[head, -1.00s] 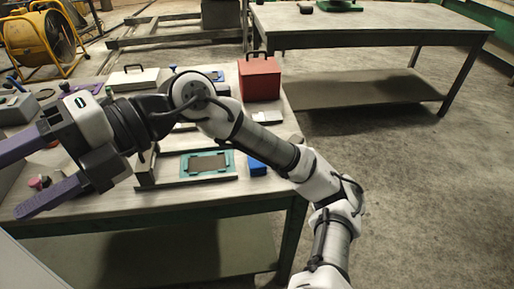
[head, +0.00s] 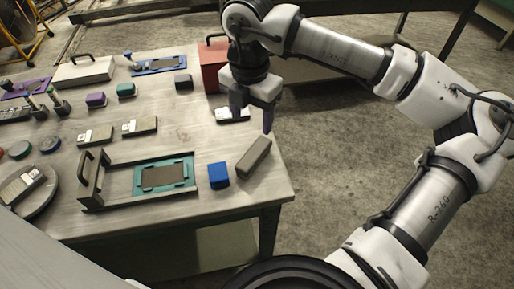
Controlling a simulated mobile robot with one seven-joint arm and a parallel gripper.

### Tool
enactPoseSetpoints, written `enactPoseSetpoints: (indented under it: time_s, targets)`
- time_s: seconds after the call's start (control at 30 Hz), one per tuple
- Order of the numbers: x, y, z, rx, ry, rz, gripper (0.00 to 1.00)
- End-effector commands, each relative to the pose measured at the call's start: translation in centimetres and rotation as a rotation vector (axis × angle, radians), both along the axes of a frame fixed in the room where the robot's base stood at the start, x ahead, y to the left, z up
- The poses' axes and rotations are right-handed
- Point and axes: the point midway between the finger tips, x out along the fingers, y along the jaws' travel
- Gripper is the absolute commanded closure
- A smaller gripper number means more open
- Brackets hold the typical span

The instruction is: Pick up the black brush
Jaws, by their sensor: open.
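My gripper (head: 252,112) points down, open, over the right edge of the table, with its two dark purple fingers apart and nothing seen between them. I cannot surely tell which thing is the black brush. A long dark grey block (head: 254,158) lies slantwise just below and in front of the fingers, apart from them. A small white-topped item (head: 226,116) lies beside the left finger, partly hidden by it. Two dark upright items (head: 60,103) with slim tops stand at the far left, too small to identify.
The table (head: 200,205) also bears a blue block (head: 218,175), a teal plate in a handled frame (head: 92,180), a red box (head: 211,68) behind my gripper, a white case (head: 84,72) and a small dark block (head: 183,82).

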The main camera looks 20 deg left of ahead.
Motion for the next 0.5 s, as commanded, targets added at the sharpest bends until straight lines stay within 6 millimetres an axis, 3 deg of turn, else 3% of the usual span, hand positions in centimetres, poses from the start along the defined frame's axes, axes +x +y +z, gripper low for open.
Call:
enactPoseSetpoints:
  time_s: [0.3, 0.5]
  targets:
    - [-0.1, 0.0, -5.8, 0.004, 0.004, 0.002, 0.40]
    - [-0.2, 0.0, -7.2, 0.004, 0.003, 0.004, 0.40]
